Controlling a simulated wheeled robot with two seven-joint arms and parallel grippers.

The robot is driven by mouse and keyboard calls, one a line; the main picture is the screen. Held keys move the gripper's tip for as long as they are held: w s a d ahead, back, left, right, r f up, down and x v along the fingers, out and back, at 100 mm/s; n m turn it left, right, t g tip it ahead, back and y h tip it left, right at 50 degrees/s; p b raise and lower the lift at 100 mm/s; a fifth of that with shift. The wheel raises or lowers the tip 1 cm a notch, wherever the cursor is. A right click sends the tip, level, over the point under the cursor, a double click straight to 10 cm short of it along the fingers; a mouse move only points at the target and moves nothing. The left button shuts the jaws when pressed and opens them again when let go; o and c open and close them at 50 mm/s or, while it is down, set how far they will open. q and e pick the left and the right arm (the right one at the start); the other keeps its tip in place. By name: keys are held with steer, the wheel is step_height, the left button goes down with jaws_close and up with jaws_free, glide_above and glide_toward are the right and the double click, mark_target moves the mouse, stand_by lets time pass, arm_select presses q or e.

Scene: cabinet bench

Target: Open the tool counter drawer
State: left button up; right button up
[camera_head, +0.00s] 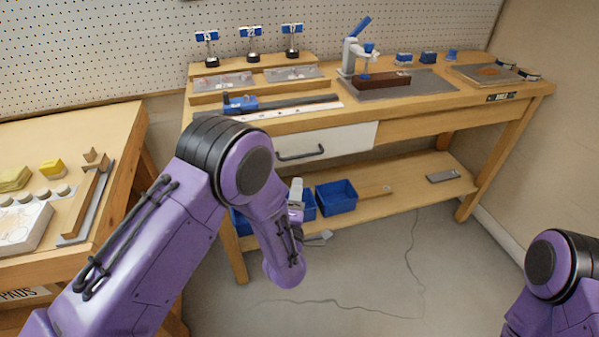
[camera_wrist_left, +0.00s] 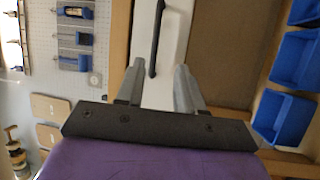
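The tool counter drawer has a white front (camera_head: 345,140) under the left part of the bench top and looks shut. Its dark bar handle (camera_head: 301,154) is on that front. My left gripper (camera_head: 308,213) is below and in front of the drawer, partly hidden by my purple left arm. In the left wrist view, its two grey fingers (camera_wrist_left: 158,83) are apart with nothing between them. The handle (camera_wrist_left: 155,42) lies beyond the fingertips, in line with the gap. The drawer front shows behind it (camera_wrist_left: 172,45). My right gripper is out of view; only part of that arm shows.
Blue bins (camera_head: 337,197) stand on the lower shelf (camera_head: 400,185) near my left gripper. The bench top carries a vise-like tool (camera_head: 240,103), a press (camera_head: 352,58) and small stands. Another wooden table (camera_head: 120,125) is at the left. The floor before the bench is clear.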

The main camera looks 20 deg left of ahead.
arm_select(q)
steer(key=x, duration=0.7)
steer(key=p+x, duration=0.1)
steer(key=x, duration=0.2)
steer(key=shift+w+a+r, duration=0.1)
steer(key=shift+w+r, duration=0.1)
steer(key=shift+r, duration=0.2)
jaws_close()
